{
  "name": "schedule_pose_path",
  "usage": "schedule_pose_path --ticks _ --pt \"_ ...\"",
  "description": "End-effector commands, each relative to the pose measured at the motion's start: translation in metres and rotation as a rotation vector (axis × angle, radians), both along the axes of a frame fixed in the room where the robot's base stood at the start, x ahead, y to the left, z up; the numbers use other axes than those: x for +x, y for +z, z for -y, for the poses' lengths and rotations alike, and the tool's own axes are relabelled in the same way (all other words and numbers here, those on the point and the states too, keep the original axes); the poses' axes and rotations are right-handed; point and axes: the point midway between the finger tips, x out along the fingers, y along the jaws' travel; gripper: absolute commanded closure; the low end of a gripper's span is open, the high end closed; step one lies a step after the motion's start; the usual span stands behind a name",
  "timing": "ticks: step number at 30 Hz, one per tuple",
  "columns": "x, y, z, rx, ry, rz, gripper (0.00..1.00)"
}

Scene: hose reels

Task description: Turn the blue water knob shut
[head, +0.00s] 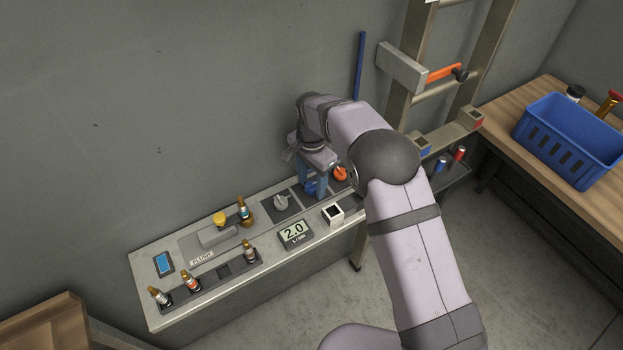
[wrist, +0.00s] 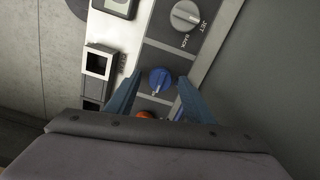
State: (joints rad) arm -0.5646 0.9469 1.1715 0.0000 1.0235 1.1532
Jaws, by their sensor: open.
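The blue water knob (wrist: 160,80) sits on a dark panel of the bench; in the head view the blue knob (head: 311,188) shows partly behind my gripper. My gripper (head: 314,188) is open above the bench, with its blue fingers pointing down around the knob. In the wrist view the two fingers (wrist: 158,90) stand on either side of the blue knob with gaps showing. I cannot tell whether either finger touches it.
An orange knob (head: 340,174) is close on the right, and a grey knob (head: 281,202) on the left. A display reading 2.0 (head: 295,233) and a white square box (head: 332,214) stand in front. Several bottle-like nozzles stand further left. A blue crate (head: 568,140) is on the wooden table.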

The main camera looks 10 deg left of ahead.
Motion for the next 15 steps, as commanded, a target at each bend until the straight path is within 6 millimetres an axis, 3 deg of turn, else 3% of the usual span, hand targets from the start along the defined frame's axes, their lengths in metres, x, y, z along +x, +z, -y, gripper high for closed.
schedule_pose_path --ticks 8,13,15 --pt "-0.0001 -0.0019 0.0001 0.0 0.0 0.0 0.52" --pt "-0.0001 -0.0017 0.0001 0.0 0.0 0.0 0.88" --pt "-0.0001 -0.0016 0.0001 0.0 0.0 0.0 0.93"
